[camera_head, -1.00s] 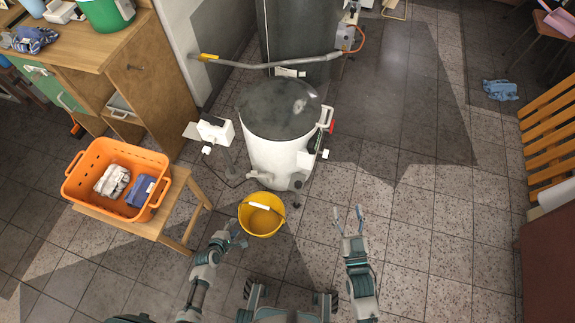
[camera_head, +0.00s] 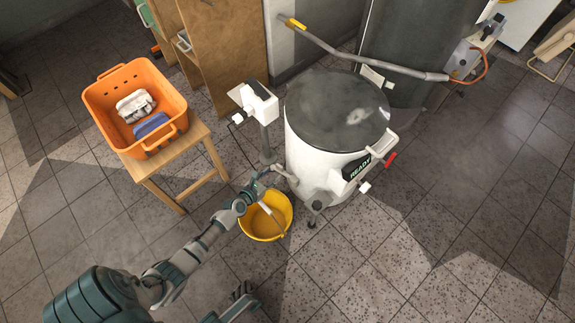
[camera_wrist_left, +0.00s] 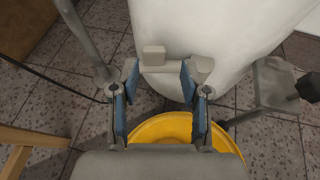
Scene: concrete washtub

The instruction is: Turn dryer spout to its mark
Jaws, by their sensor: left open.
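The white spin dryer (camera_head: 315,152) with a dark round lid stands upright on the tiles, a READY label lit on its side. Its short pale spout (camera_head: 285,174) sticks out low at the front left, above a yellow bucket (camera_head: 284,216). My left gripper (camera_head: 266,182) is at the spout, over the bucket. In the left wrist view, the open fingers (camera_wrist_left: 160,80) stand either side of the spout's blocky end (camera_wrist_left: 154,56), with gaps visible. I cannot make out the mark.
An orange basket (camera_head: 104,101) with folded cloths sits on a wooden stool (camera_head: 193,134) at left. A white box on a post (camera_head: 260,104) stands beside the dryer. A tall dark boiler (camera_head: 410,45) and grey pipe (camera_head: 345,50) are behind. The floor at right is clear.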

